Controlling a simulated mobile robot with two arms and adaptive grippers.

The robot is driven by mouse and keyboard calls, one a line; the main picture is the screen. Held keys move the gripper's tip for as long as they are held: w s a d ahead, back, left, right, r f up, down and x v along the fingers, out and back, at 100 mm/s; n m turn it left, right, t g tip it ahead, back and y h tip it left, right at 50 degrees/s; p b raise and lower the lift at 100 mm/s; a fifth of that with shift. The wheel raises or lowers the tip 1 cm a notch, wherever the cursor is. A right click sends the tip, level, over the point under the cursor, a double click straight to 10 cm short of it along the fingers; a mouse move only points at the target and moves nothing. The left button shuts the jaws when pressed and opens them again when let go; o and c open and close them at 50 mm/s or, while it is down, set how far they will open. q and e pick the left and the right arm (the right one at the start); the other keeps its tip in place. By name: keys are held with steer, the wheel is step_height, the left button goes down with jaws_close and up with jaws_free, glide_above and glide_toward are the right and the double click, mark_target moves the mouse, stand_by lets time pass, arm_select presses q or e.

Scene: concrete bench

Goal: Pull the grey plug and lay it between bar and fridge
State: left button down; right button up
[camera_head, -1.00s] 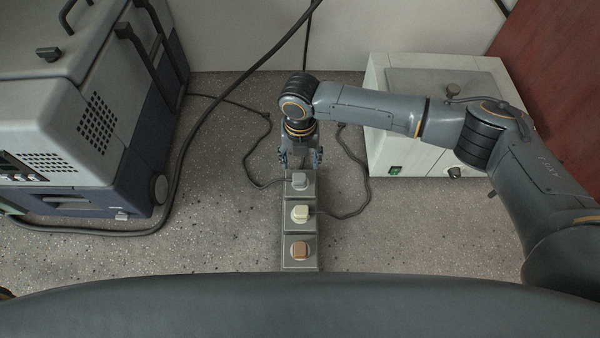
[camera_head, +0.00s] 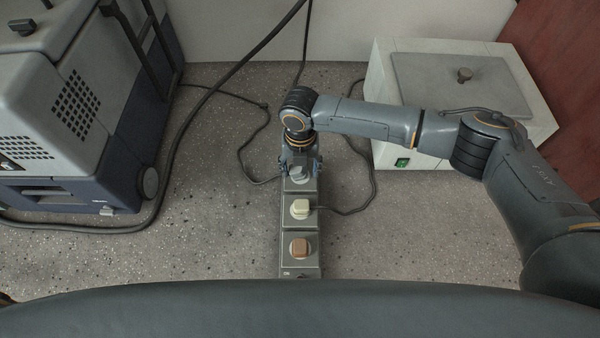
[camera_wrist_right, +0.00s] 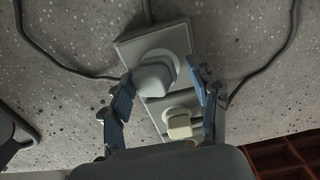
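The grey plug (camera_head: 298,174) sits in the far socket of the grey socket bar (camera_head: 287,272). My right gripper (camera_head: 300,167) is over it, pointing down, and hides part of it in the head view. In the right wrist view the grey plug (camera_wrist_right: 154,76) stands between the two open fingers of the right gripper (camera_wrist_right: 162,82). A gap shows at the right finger; whether the left finger touches the plug I cannot tell. The blue-grey box with wheels at the left, likely the fridge (camera_head: 110,165), stands apart from the bar. My left gripper is not in view.
A cream plug (camera_head: 300,208) and a brown plug (camera_head: 300,247) sit in the nearer sockets. Cables run on both sides of the bar. A white box (camera_head: 390,110) stands at the right. Speckled floor (camera_head: 215,225) between bar and fridge is clear.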

mark_target(296, 168)
steer(key=shift+a+f, duration=0.15)
steer(key=shift+a, duration=0.35)
stand_by(1.2)
jaws_close()
steer(key=shift+r+p, duration=3.05)
